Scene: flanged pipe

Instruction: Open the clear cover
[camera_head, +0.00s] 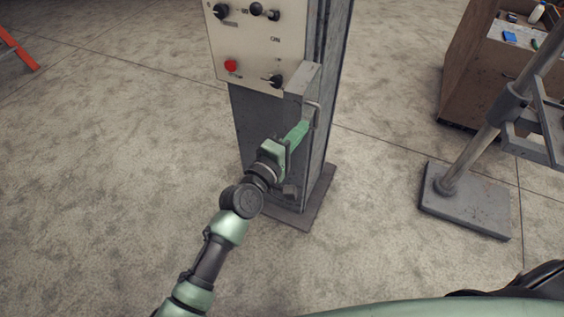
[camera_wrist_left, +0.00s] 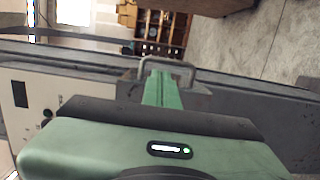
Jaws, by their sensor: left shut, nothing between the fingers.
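A beige control panel (camera_head: 252,45) with black knobs and a red button is mounted on a grey post. I cannot make out a clear cover as such. A U-shaped metal handle (camera_head: 315,115) projects from the post's side, below a grey bracket (camera_head: 302,80); the handle also shows in the left wrist view (camera_wrist_left: 178,63). My left gripper (camera_head: 305,127) is shut and empty, its fingertips close beside the handle. In the wrist view its green fingers (camera_wrist_left: 158,85) reach up to the handle; whether they touch it is unclear. My right gripper is out of view.
The post stands on a base plate (camera_head: 290,216) on bare concrete. A metal stand (camera_head: 470,205) is at the right, near a brown cabinet (camera_head: 470,75) with small items on top. An orange ladder-like frame (camera_head: 18,52) is at the far left.

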